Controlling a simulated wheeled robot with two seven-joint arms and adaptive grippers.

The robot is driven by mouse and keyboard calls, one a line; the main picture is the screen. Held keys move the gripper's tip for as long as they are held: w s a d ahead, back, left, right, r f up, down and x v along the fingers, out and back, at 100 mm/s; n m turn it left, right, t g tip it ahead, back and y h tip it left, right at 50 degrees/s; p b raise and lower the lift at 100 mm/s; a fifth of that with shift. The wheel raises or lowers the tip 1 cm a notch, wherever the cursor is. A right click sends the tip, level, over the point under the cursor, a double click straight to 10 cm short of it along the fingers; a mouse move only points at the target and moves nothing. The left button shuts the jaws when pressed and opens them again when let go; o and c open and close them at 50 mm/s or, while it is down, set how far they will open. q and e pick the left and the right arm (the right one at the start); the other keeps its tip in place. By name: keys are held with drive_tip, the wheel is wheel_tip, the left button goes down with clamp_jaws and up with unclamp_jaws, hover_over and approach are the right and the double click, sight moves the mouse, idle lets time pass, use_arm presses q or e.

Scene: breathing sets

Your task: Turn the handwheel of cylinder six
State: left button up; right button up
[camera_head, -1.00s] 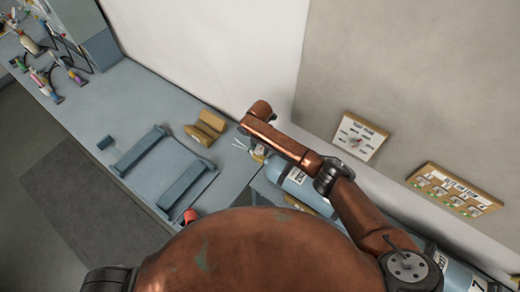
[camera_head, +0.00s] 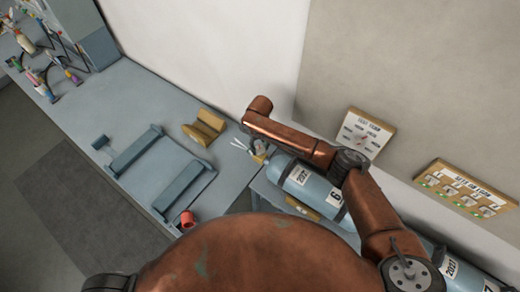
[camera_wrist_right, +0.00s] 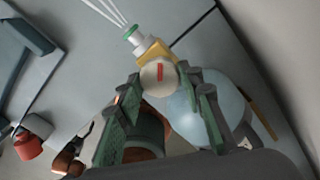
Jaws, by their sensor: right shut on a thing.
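Cylinder six (camera_head: 312,186) is the blue cylinder with a "6" label, lying on its side by the wall in the head view. Its pale round handwheel (camera_wrist_right: 158,78) with a red mark sits between my right fingertips in the right wrist view. My right gripper (camera_wrist_right: 160,84) is shut on the handwheel, a green-padded finger at either side. The red mark points almost straight up in that view. Beyond it are a yellow valve body (camera_wrist_right: 154,50) and a green-ringed fitting (camera_wrist_right: 131,33). In the head view my right arm partly covers the valve end. My left gripper is not in view.
A red cup-like part (camera_head: 187,218) stands near the bench's front edge. A blue frame (camera_head: 178,187) and a yellow cradle (camera_head: 204,128) sit on the bench (camera_head: 92,121). Cylinder seven (camera_head: 452,268) lies to the right. Two boards (camera_head: 366,132) (camera_head: 462,187) are on the wall.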

drive_tip(key=shift+w+n+b, duration=0.1)
drive_tip(key=shift+n+b, duration=0.4)
drive_tip(key=shift+n, duration=0.4)
drive_tip(key=n+b, duration=0.4)
drive_tip(key=b, duration=0.2)
drive_tip(key=shift+f+n+b, duration=0.1)
drive_tip(key=shift+n+b, duration=0.2)
drive_tip(key=shift+b, duration=0.1)
drive_tip(key=shift+n+b, duration=0.4)
drive_tip(key=shift+b, duration=0.45)
drive_tip(key=shift+r, duration=0.2)
drive_tip(key=o, duration=1.2)
drive_tip(key=shift+c, duration=0.2)
drive_tip(key=shift+f, duration=0.1)
